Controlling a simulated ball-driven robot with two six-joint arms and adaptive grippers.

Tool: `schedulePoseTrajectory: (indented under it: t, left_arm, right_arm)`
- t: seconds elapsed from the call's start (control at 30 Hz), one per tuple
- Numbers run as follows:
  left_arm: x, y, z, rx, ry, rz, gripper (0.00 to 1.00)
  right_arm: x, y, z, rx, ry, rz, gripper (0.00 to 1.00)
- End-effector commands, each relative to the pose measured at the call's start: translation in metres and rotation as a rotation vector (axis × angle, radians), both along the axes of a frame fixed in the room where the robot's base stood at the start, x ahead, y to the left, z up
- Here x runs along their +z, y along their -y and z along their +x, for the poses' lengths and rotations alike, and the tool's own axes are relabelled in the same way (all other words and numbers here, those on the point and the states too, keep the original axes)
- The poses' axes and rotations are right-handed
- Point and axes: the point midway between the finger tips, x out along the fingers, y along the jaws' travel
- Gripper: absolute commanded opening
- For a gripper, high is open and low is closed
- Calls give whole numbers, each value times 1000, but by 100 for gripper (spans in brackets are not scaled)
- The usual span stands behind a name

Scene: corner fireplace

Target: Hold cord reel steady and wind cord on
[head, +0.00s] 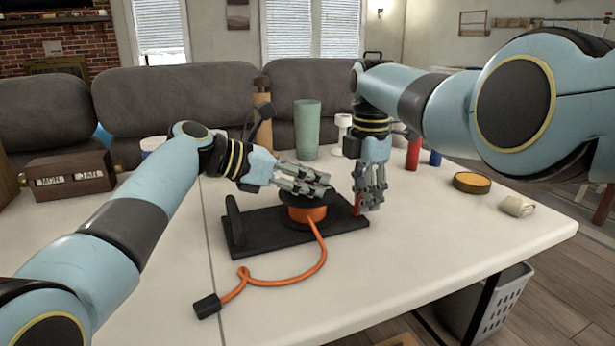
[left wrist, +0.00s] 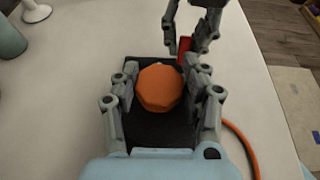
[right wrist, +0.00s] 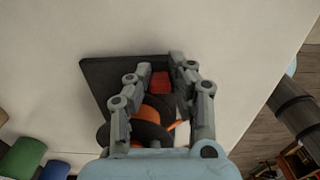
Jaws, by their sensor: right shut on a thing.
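The cord reel (head: 304,213) has an orange core between dark flanges and sits on a black base plate (head: 262,232) on the table. Its orange cord (head: 318,262) trails forward in a loose loop to a black plug (head: 207,306). My left gripper (head: 318,186) is over the reel. In the left wrist view its fingers stand apart on either side of an orange hub (left wrist: 159,88), which looks free of them. My right gripper (head: 368,207) is shut on a small red block (right wrist: 160,82) at the right end of the base, mostly hidden by the fingers in the head view.
A green tumbler (head: 306,130), a white goblet (head: 342,132) and a red cylinder (head: 413,153) stand behind. A wooden calendar box (head: 70,176) is at left. A round yellow-topped tin (head: 471,182) and a beige object (head: 517,205) lie right. The front of the table is mostly clear.

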Motion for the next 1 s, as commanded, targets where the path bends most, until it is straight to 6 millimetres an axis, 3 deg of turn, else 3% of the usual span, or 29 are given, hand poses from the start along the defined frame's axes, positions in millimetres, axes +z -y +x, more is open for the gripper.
schedulePoseTrajectory:
  t: [0.03, 0.23, 1.0]
  left_arm:
    - [0, 0, 0, 0, 0, 0, 36]
    - [0, 0, 0, 0, 0, 0, 10]
    - [-2, 0, 2, -385, -4, 7, 10]
  right_arm:
    - [1, 0, 0, 0, 1, -1, 0]
    - [1, 0, 0, 0, 1, -1, 0]
    - [1, -1, 0, 2, 1, 1, 0]
